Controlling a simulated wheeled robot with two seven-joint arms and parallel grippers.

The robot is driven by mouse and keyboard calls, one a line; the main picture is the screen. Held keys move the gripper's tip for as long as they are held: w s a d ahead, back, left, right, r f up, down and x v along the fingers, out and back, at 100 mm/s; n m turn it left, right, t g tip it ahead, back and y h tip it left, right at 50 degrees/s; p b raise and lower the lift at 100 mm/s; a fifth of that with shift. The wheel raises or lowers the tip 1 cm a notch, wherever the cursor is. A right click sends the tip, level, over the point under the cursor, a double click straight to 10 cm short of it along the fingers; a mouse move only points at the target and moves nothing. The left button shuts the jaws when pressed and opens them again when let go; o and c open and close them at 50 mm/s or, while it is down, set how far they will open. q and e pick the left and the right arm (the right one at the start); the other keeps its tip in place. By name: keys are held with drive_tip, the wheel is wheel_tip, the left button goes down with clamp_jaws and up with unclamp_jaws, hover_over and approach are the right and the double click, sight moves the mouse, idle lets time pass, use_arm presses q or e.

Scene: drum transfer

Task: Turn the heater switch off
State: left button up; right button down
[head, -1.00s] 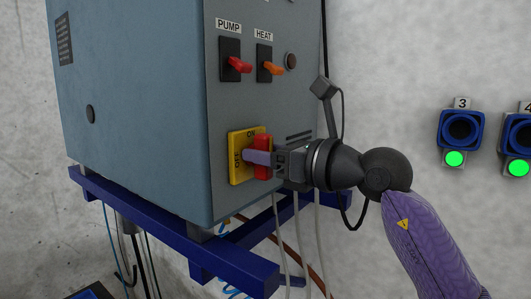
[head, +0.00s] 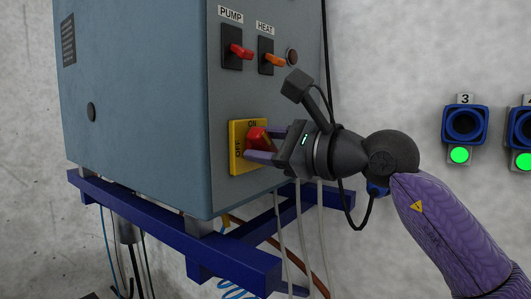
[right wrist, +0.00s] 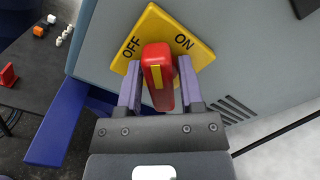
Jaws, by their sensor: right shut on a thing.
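The grey-blue cabinet (head: 140,110) carries a yellow plate (head: 237,165) marked ON at the top and OFF at the left, with a red rotary handle (head: 257,137) on it. My right gripper (head: 262,145) is shut on the red handle, one finger on each side. In the right wrist view the handle (right wrist: 158,62) has a yellow stripe, and its far end lies between the words OFF and ON on the plate (right wrist: 153,22). Above it, the orange switch (head: 274,60) is labelled HEAT. My left gripper is not in view.
A red switch (head: 240,51) labelled PUMP is beside the HEAT switch. The cabinet stands on a blue frame (head: 180,228) with cables and hoses hanging below. Blue wall units (head: 464,124) with green lights are at the right.

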drive_tip(key=n+b, duration=0.1)
drive_tip(key=n, duration=0.3)
drive_tip(key=shift+f, duration=0.2)
drive_tip(key=shift+s+a+f+n+b, duration=0.1)
drive_tip(key=shift+n+b, duration=0.25)
drive_tip(key=shift+n, duration=2.05)
drive_tip(key=shift+c, duration=2.2)
unclamp_jaws()
